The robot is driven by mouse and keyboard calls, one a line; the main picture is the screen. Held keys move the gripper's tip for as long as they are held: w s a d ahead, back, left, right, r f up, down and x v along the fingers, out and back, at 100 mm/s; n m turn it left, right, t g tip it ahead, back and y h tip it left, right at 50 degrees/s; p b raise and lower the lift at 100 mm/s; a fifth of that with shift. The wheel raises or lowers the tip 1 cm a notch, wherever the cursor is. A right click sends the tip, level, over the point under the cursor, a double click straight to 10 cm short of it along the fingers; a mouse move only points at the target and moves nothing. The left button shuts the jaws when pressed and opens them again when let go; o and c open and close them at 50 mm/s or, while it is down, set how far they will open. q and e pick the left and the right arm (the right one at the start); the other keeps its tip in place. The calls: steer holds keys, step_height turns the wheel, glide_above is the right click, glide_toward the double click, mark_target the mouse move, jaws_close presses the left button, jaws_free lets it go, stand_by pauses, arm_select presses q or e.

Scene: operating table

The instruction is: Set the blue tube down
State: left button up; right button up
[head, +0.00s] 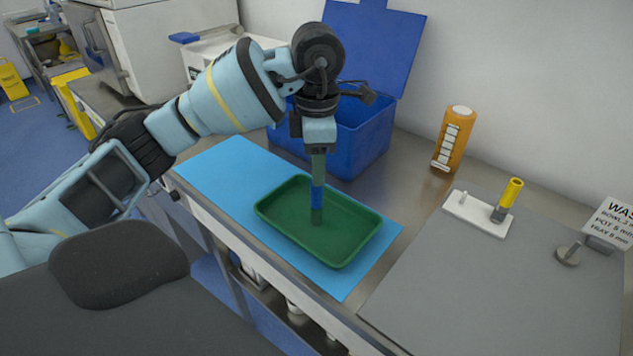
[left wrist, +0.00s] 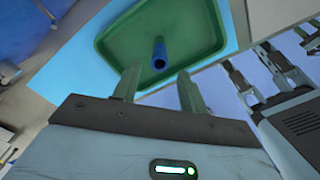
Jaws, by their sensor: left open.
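The blue tube (head: 317,197) is upright or nearly so over the inside of the green tray (head: 266,212). In the left wrist view the tube (left wrist: 159,53) shows almost end-on against the tray floor. My left gripper (head: 318,178) points straight down just above the tube. In the left wrist view its two fingers (left wrist: 159,84) are apart, with the tube beyond their tips and between them in the picture. I cannot tell for sure whether the tube's lower end touches the tray floor. My right gripper is not clearly seen.
The tray lies on a light blue mat (head: 222,165). Behind it stands an open blue box (head: 362,140). To the right are an orange bottle (head: 453,138), a white holder (head: 470,213) beside a yellow-topped item (head: 510,192), a grey knob (head: 569,254) and a sign (head: 612,220). The grey mat (head: 480,290) has free room.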

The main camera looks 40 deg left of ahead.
arm_select(q)
steer(key=shift+r+p, duration=0.3)
steer(key=shift+r, duration=1.35)
steer(key=shift+f, duration=0.1)
